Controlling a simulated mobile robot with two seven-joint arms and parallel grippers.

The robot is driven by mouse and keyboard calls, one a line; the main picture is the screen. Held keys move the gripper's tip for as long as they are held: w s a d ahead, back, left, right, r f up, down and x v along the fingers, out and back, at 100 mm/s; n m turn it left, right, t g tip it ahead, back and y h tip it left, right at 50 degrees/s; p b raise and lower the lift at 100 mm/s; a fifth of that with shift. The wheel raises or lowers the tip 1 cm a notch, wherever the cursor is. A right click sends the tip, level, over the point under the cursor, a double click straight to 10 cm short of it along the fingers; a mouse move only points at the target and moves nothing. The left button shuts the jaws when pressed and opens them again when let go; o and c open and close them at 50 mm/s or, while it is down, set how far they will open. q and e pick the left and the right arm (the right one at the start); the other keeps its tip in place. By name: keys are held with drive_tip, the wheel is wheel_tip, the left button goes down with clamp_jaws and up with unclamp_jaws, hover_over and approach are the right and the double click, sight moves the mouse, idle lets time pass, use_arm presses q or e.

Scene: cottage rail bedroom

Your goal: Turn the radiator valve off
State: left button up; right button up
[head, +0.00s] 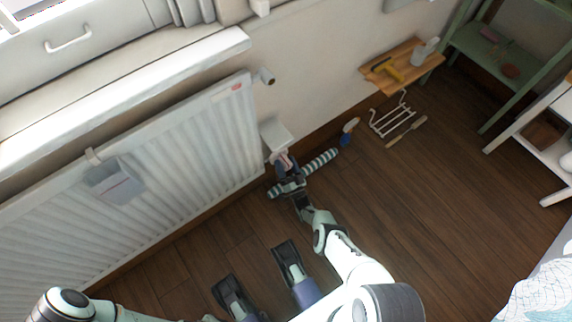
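The white ribbed radiator (215,135) hangs on the wall at the left. A small white and reddish part (283,157), which looks like the valve, shows at its lower right corner, mostly hidden by my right gripper. My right gripper (286,171) is at this part, seemingly touching it. Its fingers are too small and overlapped to tell whether they are shut on it. My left gripper (259,272) is low in the middle, fingers apart and empty, over the floor.
A teal-and-white striped roll (320,161) lies on the floor beside and behind my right gripper. A white box (275,136) sits on the wall above it. A blue-and-white brush (349,131), a wire rack (392,118) and a wooden shelf (418,66) are farther right.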

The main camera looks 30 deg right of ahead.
drive_tip(key=p+v, duration=0.2)
drive_tip(key=v, duration=0.4)
drive_tip(key=shift+s+f, duration=0.1)
drive_tip(key=shift+s, duration=0.3)
use_arm(q)
drive_tip(key=shift+w+d+r+t, duration=0.1)
drive_tip(key=shift+w+r+t, duration=0.3)
drive_tip(key=shift+w, duration=0.5)
drive_tip(key=shift+w+d+r+t, duration=0.1)
drive_tip(key=shift+w+r+t, duration=0.1)
drive_tip(key=shift+w+r, duration=0.45)
use_arm(e)
approach(288, 169)
drive_tip(key=shift+s+a+f, duration=0.15)
drive_tip(key=shift+s+f, duration=0.15)
drive_tip(key=shift+s, duration=0.35)
use_arm(q)
drive_tip(key=shift+w+f, duration=0.15)
drive_tip(key=shift+w, duration=0.05)
